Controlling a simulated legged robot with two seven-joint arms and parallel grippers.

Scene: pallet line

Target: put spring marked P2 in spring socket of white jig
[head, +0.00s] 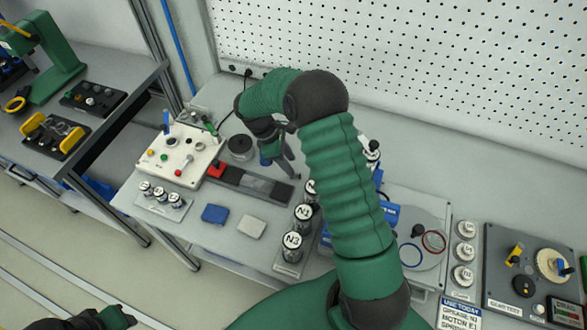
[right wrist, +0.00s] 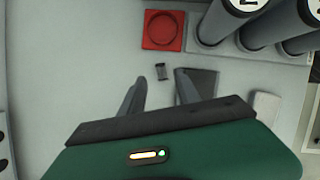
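The white jig (head: 178,150) lies at the left of the bench in the head view, with coloured knobs and several fittings on its top. I cannot make out which fitting is its spring socket. My right gripper (head: 281,163) points down at the bench, right of the jig. In the right wrist view its two fingers (right wrist: 161,92) are apart, with nothing between the tips. A small dark cylinder (right wrist: 161,72), perhaps a spring, lies just beyond the fingertips; no mark is readable on it. My left gripper (head: 117,318) shows only partly at the lower left edge.
Tall cylinders marked N (head: 292,245) stand at the bench front. Small capped cylinders (head: 160,193) stand on a tray before the jig. A blue pad (head: 214,213) and a pale pad (head: 251,227) lie between. A red square (right wrist: 163,30) shows in the right wrist view.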

